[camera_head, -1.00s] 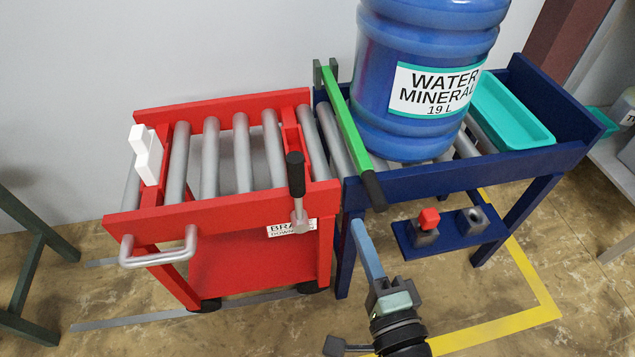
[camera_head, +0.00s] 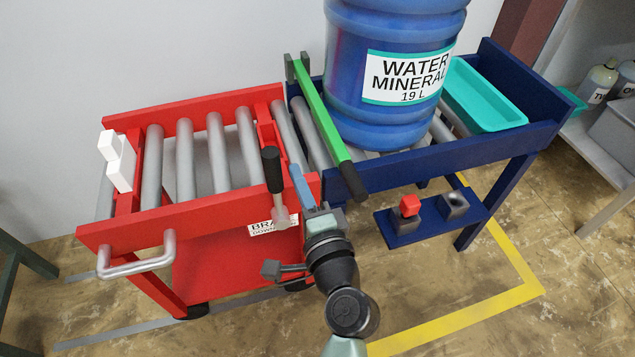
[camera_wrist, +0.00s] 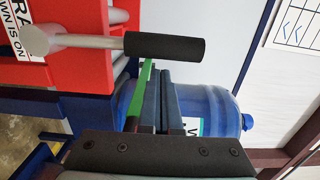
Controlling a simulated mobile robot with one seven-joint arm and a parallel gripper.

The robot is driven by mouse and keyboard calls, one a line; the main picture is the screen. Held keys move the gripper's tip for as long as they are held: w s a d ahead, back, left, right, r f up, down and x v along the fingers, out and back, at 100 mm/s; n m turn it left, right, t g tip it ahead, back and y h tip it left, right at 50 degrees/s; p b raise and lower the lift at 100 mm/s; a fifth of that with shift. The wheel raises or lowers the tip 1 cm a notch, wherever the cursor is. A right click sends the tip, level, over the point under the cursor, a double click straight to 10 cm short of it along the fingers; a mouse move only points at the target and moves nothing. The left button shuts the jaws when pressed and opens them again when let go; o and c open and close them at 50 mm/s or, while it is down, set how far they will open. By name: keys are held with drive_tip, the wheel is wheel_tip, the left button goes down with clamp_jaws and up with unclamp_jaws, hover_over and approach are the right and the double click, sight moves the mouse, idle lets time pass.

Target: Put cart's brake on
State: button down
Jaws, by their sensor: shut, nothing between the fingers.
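The red cart (camera_head: 240,190) stands at the left with rollers on top. Its brake lever (camera_head: 272,172) has a black grip and stands upright from a grey pivot on the cart's front side, above a white brake label (camera_head: 262,228) that is partly covered. My gripper (camera_head: 298,178) is shut and empty, just right of the lever and apart from it. In the wrist view the lever (camera_wrist: 165,46) lies across the upper part, beyond the shut fingers (camera_wrist: 160,95). The label (camera_wrist: 18,38) there reads in part "WN IS ON".
A blue conveyor (camera_head: 430,160) adjoins the cart on the right and bears a large water jug (camera_head: 390,110). A green bar (camera_head: 322,112) with a black grip crosses the conveyor's near end. A red button (camera_head: 409,205) sits on a shelf below. A teal tray (camera_head: 485,98) lies behind the jug.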

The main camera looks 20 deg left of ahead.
sight(274, 177)
drive_tip(key=shift+s+a, duration=0.1)
drive_tip(key=shift+a, duration=0.15)
drive_tip(key=shift+a, duration=0.1)
drive_tip(key=shift+s+a+r+n, duration=0.15)
drive_tip(key=shift+s+a+n, duration=0.7)
drive_tip(key=shift+a+n, duration=0.3)
drive_tip(key=shift+s+a+f+n+h+b, duration=0.15)
drive_tip(key=shift+s+a+f+n+b, duration=0.6)
drive_tip(key=shift+s+a+f+n, duration=0.95)
drive_tip(key=shift+s+a+f+n+h+b, duration=0.1)
drive_tip(key=shift+s+a+f+n+b, duration=0.9)
drive_tip(key=shift+a+n, duration=1.3)
drive_tip(key=shift+s+a+f+n+h+b, duration=0.15)
drive_tip(key=shift+s+a+f+n+b, duration=0.4)
drive_tip(key=shift+s+a+f+n, duration=1)
drive_tip(key=shift+w+f+n, duration=0.15)
drive_tip(key=shift+w+n, duration=0.3)
drive_tip(key=shift+n, duration=0.45)
